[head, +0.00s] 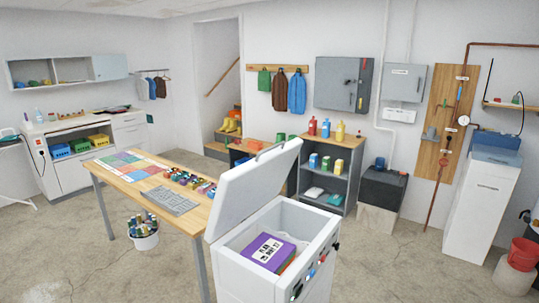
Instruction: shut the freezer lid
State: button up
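The white chest freezer (262,281) stands at the bottom centre of the head view. Its lid (250,185) is raised, tilted up on the left side of the opening, with a handle (270,149) at its upper edge. Inside the freezer lies a purple box with a white label (267,249). Several small coloured knobs or lights run along the freezer's right face. My gripper is not in view.
A wooden table (120,193) with a coloured mat and several small items stands close behind and left of the lid. A white bucket (144,240) sits under it. Bare concrete floor (385,262) lies to the freezer's right. A red bucket (523,254) is at the far right.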

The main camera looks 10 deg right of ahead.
aim_at(241, 190)
jog(key=i+l+u, duration=0.45)
jog(key=u, duration=0.15)
jog(key=i+l+u, duration=0.35)
jog(key=l+u, duration=0.3)
jog(key=i+l+u, duration=0.15)
jog(key=l+u, duration=0.15)
jog(key=l, duration=0.15)
jog(key=l+u, duration=0.6)
jog(key=l, duration=0.25)
jog(key=i, duration=0.05)
